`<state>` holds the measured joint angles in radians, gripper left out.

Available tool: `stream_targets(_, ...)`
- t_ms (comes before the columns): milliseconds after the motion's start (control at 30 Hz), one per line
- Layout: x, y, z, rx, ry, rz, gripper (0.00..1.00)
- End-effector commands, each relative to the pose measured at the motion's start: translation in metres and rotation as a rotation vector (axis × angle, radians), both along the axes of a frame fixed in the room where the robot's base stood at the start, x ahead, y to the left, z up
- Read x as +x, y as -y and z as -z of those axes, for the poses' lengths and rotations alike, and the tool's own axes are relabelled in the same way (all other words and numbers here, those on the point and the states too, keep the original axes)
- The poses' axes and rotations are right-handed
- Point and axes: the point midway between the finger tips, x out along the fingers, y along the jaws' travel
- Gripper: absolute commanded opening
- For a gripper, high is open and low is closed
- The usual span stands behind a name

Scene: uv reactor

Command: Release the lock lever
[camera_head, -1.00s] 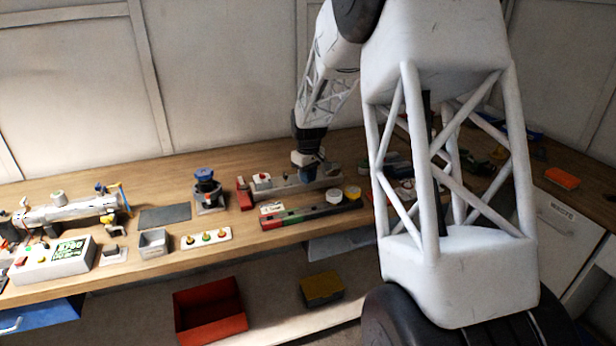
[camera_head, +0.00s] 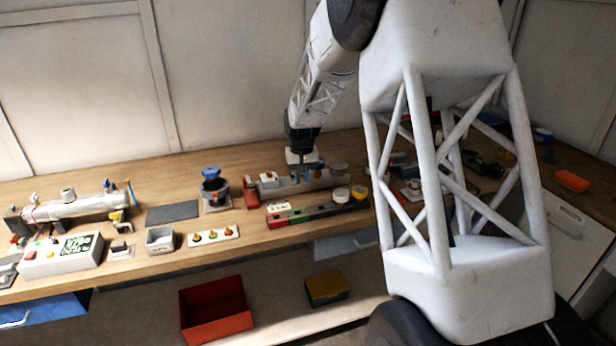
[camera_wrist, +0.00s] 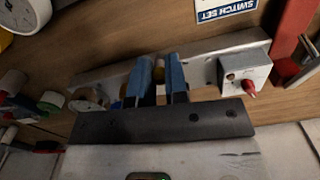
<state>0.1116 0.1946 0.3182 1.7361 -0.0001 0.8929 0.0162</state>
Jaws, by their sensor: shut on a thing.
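My gripper (camera_wrist: 161,78) has two blue fingers, close together over a long grey bar fixture (camera_wrist: 120,77) in the wrist view. A small yellowish part (camera_wrist: 160,72) shows between the fingers, and they are shut on it. Whether it is the lock lever I cannot tell, as the fingers hide most of it. In the head view my gripper (camera_head: 303,172) is low over the same bar (camera_head: 285,187).
A red-and-green strip (camera_head: 317,210) lies in front of the bar. A blue-topped device (camera_head: 211,185) stands to its left. A red bin (camera_head: 215,310) and a yellow box (camera_head: 326,289) lie below the bench. My arm hides part of the right side.

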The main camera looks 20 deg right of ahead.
Motion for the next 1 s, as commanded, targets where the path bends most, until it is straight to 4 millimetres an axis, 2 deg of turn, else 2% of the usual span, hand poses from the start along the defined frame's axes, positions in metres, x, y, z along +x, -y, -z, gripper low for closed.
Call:
stream_targets(400, 0.012, -0.016, 0.0, 0.0, 0.0, 0.244, 0.0)
stream_targets(933, 0.014, -0.018, 0.0, 0.0, 0.001, 0.281, 0.0)
stream_targets(967, 0.014, -0.018, 0.0, 0.0, 0.001, 0.281, 0.17)
stream_targets(1000, 0.014, -0.018, 0.0, 0.0, 0.001, 0.28, 0.23)
